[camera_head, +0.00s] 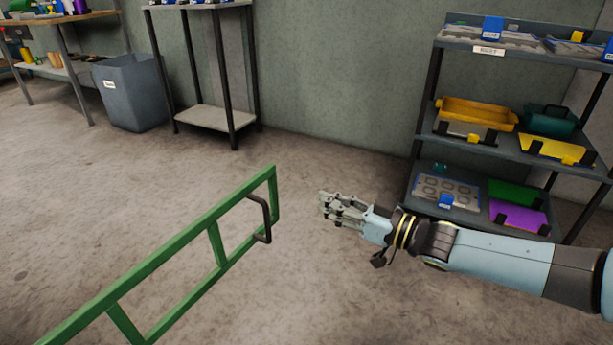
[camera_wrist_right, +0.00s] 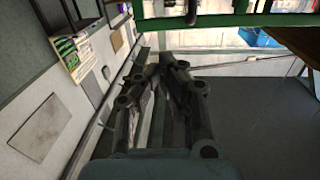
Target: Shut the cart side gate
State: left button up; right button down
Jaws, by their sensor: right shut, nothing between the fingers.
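The cart side gate (camera_head: 218,243) is a green metal frame. In the head view it runs from the lower left up to its free end near the middle. A dark bar handle (camera_head: 266,220) is fixed near that free end. My right gripper (camera_head: 324,207) is shut and empty, to the right of the handle and apart from it. In the right wrist view my gripper fingers (camera_wrist_right: 160,75) show close together, and a green bar (camera_wrist_right: 230,20) with a dark fitting crosses the top. The cart body and my left gripper are not in view.
A dark shelf rack (camera_head: 425,135) with trays and yellow, green and purple items stands at the right, behind my right arm. A grey bin (camera_head: 130,95), a workbench (camera_head: 75,45) and a small stand (camera_head: 215,118) are along the back. The floor between is clear.

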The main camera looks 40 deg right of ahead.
jog(key=d, duration=0.1)
jog(key=b, duration=0.2)
send_near(267, 174)
jog(key=b+x, duration=0.2)
jog(key=x, duration=0.4)
jog(key=shift+w+a, duration=0.2)
jog(key=shift+w, duration=0.05)
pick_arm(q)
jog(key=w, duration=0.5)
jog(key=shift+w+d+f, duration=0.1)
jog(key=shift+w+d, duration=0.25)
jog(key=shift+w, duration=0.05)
pick_arm(e)
jog(key=shift+w+a, duration=0.1)
jog(key=shift+w, duration=0.25)
jog(key=shift+w+r+n, duration=0.1)
jog(key=shift+n, duration=0.2)
